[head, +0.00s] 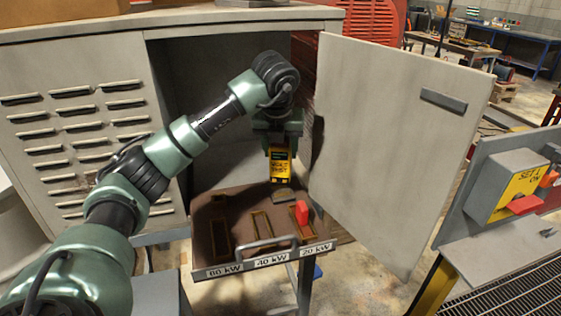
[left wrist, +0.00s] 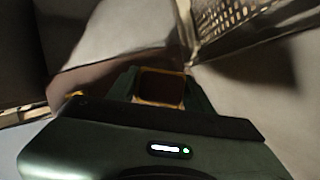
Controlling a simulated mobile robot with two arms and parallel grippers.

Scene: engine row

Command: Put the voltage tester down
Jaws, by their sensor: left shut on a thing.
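The yellow voltage tester (head: 279,168) with a dark upper face hangs from my left gripper (head: 281,148), which points down in front of the open cabinet. The gripper is shut on the tester. In the left wrist view, a dark face with a yellow rim, the tester (left wrist: 161,88), sits between the fingers of my left gripper (left wrist: 160,80). The tester is over the back part of the pulled-out drawer (head: 235,205); I cannot tell whether it touches anything below. My right gripper is not in view.
A red block (head: 302,212) stands at the 20 kW slot. A small grey piece (head: 284,196) lies just below the tester. The open cabinet door (head: 395,150) stands close on the right.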

